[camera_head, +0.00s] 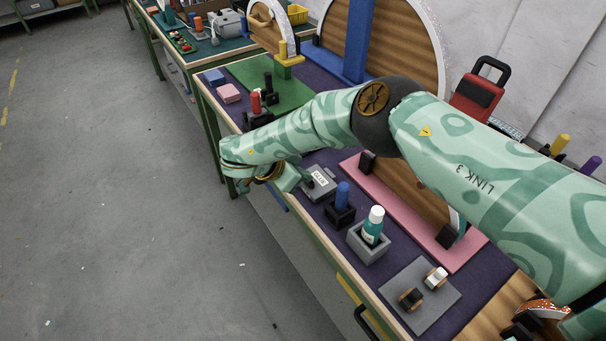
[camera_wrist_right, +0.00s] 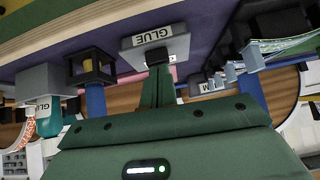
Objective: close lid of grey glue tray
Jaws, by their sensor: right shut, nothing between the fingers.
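The grey glue tray (camera_head: 322,187) sits on the purple bench mat, with a white GLUE label on it. In the right wrist view the tray (camera_wrist_right: 176,43) is just beyond my fingertips. No raised lid stands out, but I cannot tell whether the lid is fully down. My right gripper (camera_head: 303,181) is at the tray's left side, partly hidden by its own arm. In the right wrist view its fingers (camera_wrist_right: 157,72) are shut and empty, with tips close to a dark part at the tray. Whether they touch is unclear. My left gripper is not in view.
A black holder with a blue-handled tool (camera_head: 342,196) and a grey box (camera_head: 369,246) with a teal bottle (camera_head: 373,226) stand right of the tray. A pink board (camera_head: 407,212) lies behind. A red-topped item (camera_head: 256,103) stands farther left. The floor at left is clear.

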